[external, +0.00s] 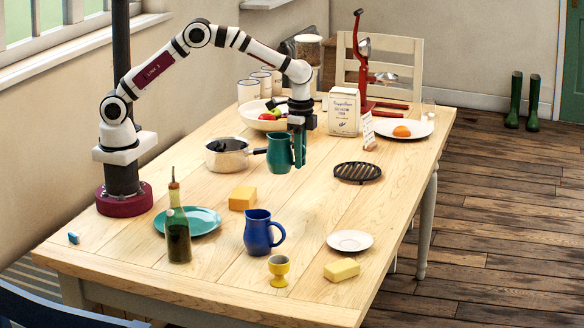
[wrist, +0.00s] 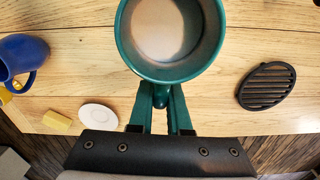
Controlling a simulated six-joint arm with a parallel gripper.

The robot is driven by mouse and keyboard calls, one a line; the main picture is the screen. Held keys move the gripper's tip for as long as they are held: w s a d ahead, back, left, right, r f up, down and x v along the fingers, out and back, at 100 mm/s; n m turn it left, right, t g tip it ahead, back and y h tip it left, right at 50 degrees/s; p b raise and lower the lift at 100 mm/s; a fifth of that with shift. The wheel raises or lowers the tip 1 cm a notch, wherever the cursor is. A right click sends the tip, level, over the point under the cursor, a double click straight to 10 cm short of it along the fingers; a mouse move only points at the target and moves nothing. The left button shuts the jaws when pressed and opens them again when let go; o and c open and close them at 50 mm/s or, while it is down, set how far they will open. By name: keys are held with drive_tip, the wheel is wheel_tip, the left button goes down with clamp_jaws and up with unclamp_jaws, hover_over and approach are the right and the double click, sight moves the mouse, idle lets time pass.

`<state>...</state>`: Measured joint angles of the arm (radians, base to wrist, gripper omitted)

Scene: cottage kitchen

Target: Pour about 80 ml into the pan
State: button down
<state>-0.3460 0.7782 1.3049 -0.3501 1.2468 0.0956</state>
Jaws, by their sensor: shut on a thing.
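My gripper (external: 299,120) is shut on the handle of a teal jug (external: 279,153). The jug is upright, and looks held above the table beside the pan. In the wrist view my gripper's fingers (wrist: 161,108) close on the handle, and the teal jug (wrist: 128,50) shows its open mouth with a pale brownish surface inside. The pan (external: 228,154) is a steel saucepan with a dark handle that points right, toward the jug. The inside of the pan looks dark; its contents cannot be told. The pan is not in the wrist view.
A black trivet (external: 357,172) lies to the right. The table between jug and trivet is clear.

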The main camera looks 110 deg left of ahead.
drive_tip(key=s+a+f+m, duration=0.1)
drive_tip(key=s+a+m, duration=0.2)
drive_tip(key=s+a, duration=0.9)
drive_tip(key=shift+s+a+f+m, duration=0.3)
drive_tip(key=shift+s+a+f, duration=0.1)
drive_tip(key=shift+a, duration=0.25)
drive_tip(key=s+a+r+t+h, duration=0.2)
drive_tip(key=s+r+t+h, duration=0.1)
drive_tip(key=s+t, duration=0.3)
drive_tip(key=t, duration=0.2)
drive_tip(key=shift+a+r+t, duration=0.25)
drive_tip(key=shift+r+t, duration=0.05)
drive_tip(key=shift+s+r+t+h, duration=0.2)
drive_tip(key=shift+r+t+h, duration=0.35)
drive_tip(key=shift+t+h, duration=0.05)
drive_tip(key=shift+s+a+r+t, duration=0.15)
drive_tip(key=shift+t, duration=0.15)
